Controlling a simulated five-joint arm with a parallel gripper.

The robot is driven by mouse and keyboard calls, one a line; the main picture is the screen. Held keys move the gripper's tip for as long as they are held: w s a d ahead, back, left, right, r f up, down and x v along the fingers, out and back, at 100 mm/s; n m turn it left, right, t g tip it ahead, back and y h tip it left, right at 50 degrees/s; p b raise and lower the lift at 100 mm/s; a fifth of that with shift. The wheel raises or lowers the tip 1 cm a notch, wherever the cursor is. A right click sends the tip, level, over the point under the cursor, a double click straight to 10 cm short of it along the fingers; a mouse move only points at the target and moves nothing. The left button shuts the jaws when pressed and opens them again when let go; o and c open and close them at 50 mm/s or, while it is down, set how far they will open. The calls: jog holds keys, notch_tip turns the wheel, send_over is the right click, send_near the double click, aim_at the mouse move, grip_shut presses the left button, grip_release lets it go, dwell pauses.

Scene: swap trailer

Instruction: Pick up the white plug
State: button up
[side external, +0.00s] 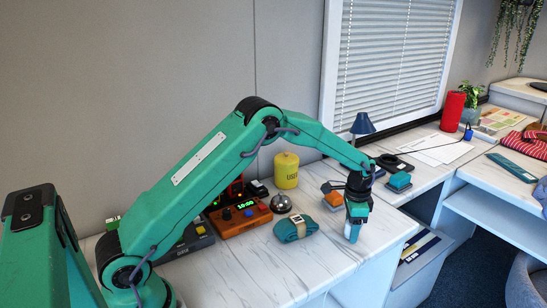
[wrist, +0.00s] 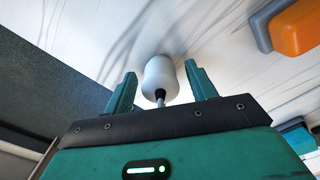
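The white plug (wrist: 160,77) is a rounded white body with a thin dark stem, on the pale marbled surface in the middle of the wrist view. My gripper (wrist: 160,70) has its two teal fingers apart, one on each side of the plug, with a visible gap on both sides. In the side view my gripper (side external: 353,232) points down near the counter's front right corner. The plug is mostly hidden there by the fingers. I cannot tell how deep the plug sits between the fingers.
An orange block (wrist: 299,27) lies to the right in the wrist view. In the side view a teal bundle (side external: 296,228), a silver dome (side external: 281,203), an orange clock (side external: 240,217) and a yellow canister (side external: 286,170) stand to the left. The counter's front is clear.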

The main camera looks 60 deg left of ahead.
jog(key=c, duration=0.9)
jog(key=shift+o, duration=0.2)
jog(key=shift+r, duration=0.15)
jog(key=shift+r, duration=0.55)
jog(key=r, duration=0.3)
jog(key=shift+s+d+r, duration=0.15)
jog(key=shift+d, duration=0.2)
jog(key=s+d+r, duration=0.6)
jog(key=d, duration=0.3)
jog(key=shift+r, duration=0.15)
jog(key=shift+d, duration=0.1)
